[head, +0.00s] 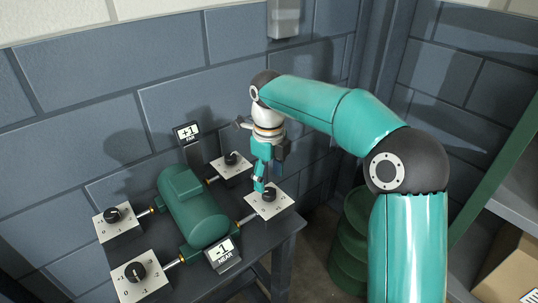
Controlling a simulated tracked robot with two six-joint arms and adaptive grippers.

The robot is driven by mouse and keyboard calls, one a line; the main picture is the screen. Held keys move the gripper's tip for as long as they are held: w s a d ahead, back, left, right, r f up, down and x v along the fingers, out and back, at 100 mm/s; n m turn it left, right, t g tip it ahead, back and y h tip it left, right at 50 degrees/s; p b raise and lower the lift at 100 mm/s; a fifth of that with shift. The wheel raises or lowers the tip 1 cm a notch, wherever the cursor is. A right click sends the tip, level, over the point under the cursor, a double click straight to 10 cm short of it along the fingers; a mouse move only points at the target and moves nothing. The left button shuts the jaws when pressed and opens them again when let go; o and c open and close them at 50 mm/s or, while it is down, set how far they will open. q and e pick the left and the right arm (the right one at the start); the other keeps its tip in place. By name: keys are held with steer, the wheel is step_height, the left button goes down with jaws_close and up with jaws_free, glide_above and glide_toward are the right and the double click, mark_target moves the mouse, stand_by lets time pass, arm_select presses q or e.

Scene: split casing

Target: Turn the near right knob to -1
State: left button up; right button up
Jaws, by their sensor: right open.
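The near right knob (269,194) is a black dial on a white plate (266,206) at the right edge of the dark table. Its pointer direction is too small to read. My right gripper (261,183) points down just above and beside this knob. It is open and empty; whether a finger touches the knob cannot be told. The near sign (223,251) reads -1. The far sign (187,132) reads +1. My left gripper is not in view.
The green casing (194,208) lies between the knobs. Other knobs are the far right (231,158), far left (112,214) and near left (135,272). A green barrel (350,240) stands right of the table (262,243). A block wall is behind; a cardboard box (508,272) sits lower right.

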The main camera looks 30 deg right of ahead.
mark_target(269, 191)
step_height(269, 191, up, 7)
steer(key=shift+r, duration=0.2)
stand_by(0.3)
